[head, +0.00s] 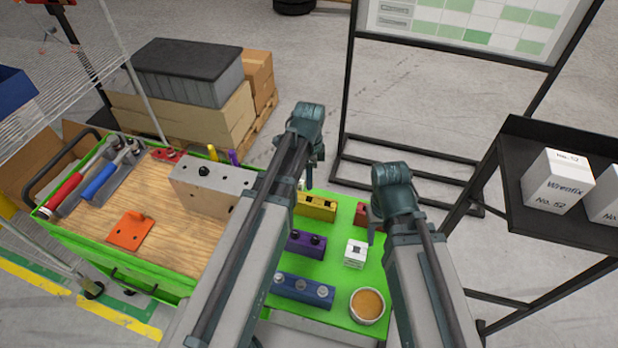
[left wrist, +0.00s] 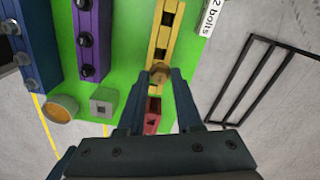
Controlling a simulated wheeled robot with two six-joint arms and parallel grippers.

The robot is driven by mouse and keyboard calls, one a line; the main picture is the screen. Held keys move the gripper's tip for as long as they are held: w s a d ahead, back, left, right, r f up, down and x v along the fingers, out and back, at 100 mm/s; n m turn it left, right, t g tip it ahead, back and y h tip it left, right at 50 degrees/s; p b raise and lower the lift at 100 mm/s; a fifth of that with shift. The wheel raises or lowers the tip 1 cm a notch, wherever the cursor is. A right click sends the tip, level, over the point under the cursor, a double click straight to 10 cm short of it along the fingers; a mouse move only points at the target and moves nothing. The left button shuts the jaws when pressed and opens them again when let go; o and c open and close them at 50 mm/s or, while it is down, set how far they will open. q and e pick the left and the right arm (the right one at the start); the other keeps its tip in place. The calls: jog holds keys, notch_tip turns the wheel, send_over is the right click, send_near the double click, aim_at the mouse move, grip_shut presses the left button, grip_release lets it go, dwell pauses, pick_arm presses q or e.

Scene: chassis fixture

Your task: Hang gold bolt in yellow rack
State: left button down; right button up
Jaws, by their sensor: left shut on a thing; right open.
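The yellow rack (head: 317,208) lies on the green mat, with dark square openings. In the left wrist view the yellow rack (left wrist: 168,22) runs up from between my fingertips. My left gripper (left wrist: 160,77) is shut on a small gold bolt (left wrist: 159,69), which appears over or at the near end of the rack; I cannot tell if they touch. In the head view my left gripper (head: 317,153) hangs beyond the rack, and the bolt is hidden. My right gripper (head: 375,232) is open beside the red block, right of the yellow rack.
A purple rack (head: 305,243) and a blue rack (head: 303,289) hold dark and grey bolts. A white block with a hole (head: 355,254), an orange-filled bowl (head: 367,305) and a red block (head: 361,214) share the green mat (head: 335,278). A grey fixture block (head: 212,184) stands left.

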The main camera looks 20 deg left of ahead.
pick_arm(q)
jog(key=shift+f, duration=0.15)
jog(key=shift+f+b, duration=1.85)
jog(key=shift+b, duration=0.15)
jog(key=shift+f, duration=0.15)
jog(key=shift+f+b, duration=1.7)
jog(key=shift+b, duration=0.15)
jog(key=c, duration=0.5)
grip_release()
jog(key=shift+r, duration=0.1)
